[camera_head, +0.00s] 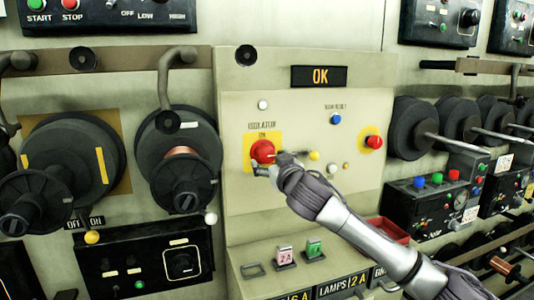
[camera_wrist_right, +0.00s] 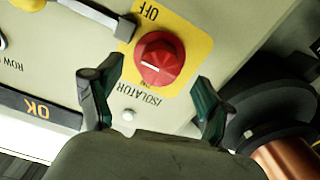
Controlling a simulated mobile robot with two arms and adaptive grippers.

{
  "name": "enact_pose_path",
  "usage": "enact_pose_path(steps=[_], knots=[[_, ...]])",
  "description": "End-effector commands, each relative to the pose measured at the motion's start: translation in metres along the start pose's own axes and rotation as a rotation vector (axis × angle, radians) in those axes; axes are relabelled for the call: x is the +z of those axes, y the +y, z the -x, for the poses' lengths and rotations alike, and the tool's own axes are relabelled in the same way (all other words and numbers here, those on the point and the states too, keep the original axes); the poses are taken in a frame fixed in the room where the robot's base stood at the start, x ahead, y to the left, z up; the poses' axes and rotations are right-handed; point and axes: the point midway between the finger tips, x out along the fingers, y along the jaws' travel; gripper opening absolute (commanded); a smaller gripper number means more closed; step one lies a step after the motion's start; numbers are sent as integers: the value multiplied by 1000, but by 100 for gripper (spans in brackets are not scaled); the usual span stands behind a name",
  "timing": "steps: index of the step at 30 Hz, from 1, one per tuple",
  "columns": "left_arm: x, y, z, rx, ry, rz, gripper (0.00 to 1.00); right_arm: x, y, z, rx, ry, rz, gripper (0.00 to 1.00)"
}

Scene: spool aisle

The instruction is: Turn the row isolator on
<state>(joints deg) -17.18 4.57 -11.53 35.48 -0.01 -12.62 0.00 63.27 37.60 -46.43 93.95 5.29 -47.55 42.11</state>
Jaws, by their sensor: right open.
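The row isolator is a red round knob (camera_head: 262,151) on a yellow plate (camera_head: 277,138) on the beige panel, under an "ISOLATOR" label with "ON" above the knob. In the right wrist view the red knob (camera_wrist_right: 160,60) appears upside down, with "OFF" at the top. Its short white mark lies on the left side of its face there. My right gripper (camera_head: 268,164) is at the knob's lower right in the head view. In the wrist view its open fingers (camera_wrist_right: 155,98) stand either side, short of the knob; contact is not visible. My left gripper is out of view.
An "OK" sign (camera_head: 319,76) and a blue button (camera_head: 336,118) sit on the same panel. A second red button (camera_head: 374,142) on yellow is to the right. Spools with cranks (camera_head: 178,150) stand left; more spools (camera_head: 412,127) stand right. A white lamp (camera_head: 263,104) is above the label.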

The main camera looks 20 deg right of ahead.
Motion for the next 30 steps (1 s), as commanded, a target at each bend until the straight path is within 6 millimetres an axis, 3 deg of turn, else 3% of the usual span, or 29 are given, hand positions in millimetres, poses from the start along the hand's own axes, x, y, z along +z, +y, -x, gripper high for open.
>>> enact_pose_path(steps=[7,19,30], knots=[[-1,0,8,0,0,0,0,-1,0,-31,0,-1,-1,80],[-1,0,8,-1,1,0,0,0,0,-37,0,0,0,79],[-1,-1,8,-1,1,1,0,0,0,-36,0,0,0,20]])
